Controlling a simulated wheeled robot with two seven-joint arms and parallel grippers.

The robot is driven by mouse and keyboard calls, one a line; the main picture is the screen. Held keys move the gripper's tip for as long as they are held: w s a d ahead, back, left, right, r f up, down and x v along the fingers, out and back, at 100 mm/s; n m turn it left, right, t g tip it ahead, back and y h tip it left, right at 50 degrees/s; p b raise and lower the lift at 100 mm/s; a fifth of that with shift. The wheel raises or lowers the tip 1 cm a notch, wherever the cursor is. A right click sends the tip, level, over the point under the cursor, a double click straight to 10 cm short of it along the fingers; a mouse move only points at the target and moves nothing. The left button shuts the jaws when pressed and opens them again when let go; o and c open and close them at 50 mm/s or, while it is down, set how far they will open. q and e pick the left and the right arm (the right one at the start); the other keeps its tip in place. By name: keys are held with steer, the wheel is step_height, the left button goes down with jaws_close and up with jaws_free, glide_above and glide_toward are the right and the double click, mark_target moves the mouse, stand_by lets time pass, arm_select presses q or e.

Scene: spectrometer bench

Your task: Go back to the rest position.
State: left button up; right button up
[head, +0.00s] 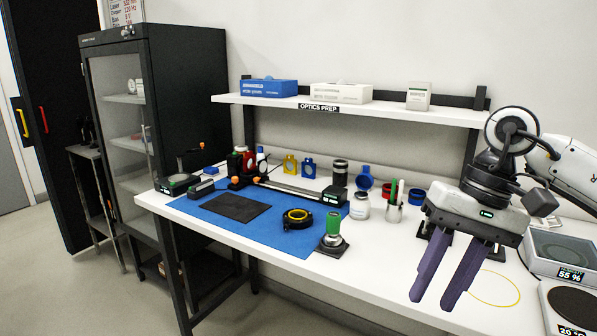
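My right gripper (432,301) hangs over the right part of the white bench (392,276), its arm coming in from the right edge. Its two purple fingers point down and stand apart with a clear gap between them. Nothing shows between the fingers. The gripper's body hides part of the bench and some dark items behind it. My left gripper and arm are not in the head view.
A blue mat (283,241) holds a dark pad, a black ring and a rail with optics. A green-topped item (333,230) stands at its front edge. A cup with pens (394,208), a jar (360,207), a shelf (420,112) and instruments at right (562,252) surround the gripper.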

steer(key=s+a+f+m+t+y, duration=0.1)
steer(key=s+a+m+y, duration=0.1)
steer(key=a+m+y, duration=0.9)
steer(key=s+a+m+y, duration=0.3)
steer(key=a+m+y, duration=0.45)
steer(key=a, duration=0.65)
steer(key=w+d+f+m+t+h, duration=0.2)
steer(key=d+f+m+t+h, duration=0.3)
steer(key=m, duration=0.7)
steer(key=w+d+f+m+t+h, duration=0.1)
steer(key=d+f+m+t+h, duration=0.2)
steer(key=f+m+t, duration=0.6)
steer(key=w+d+f+m+t+h, duration=0.2)
steer(key=d+f+m+h, duration=0.25)
steer(key=m, duration=0.95)
steer(key=s+d+f+m+g+h, duration=0.3)
steer(key=s+d+f+m, duration=0.1)
steer(key=s+f+m, duration=0.3)
steer(key=s+d+f+m+g+h, duration=0.4)
steer(key=s+f+m, duration=0.4)
steer(key=s+f, duration=0.4)
step_height(320, 180, down, 4)
steer(key=shift+s+d+g, duration=0.25)
steer(key=shift+d+g, duration=0.05)
steer(key=shift+d, duration=0.15)
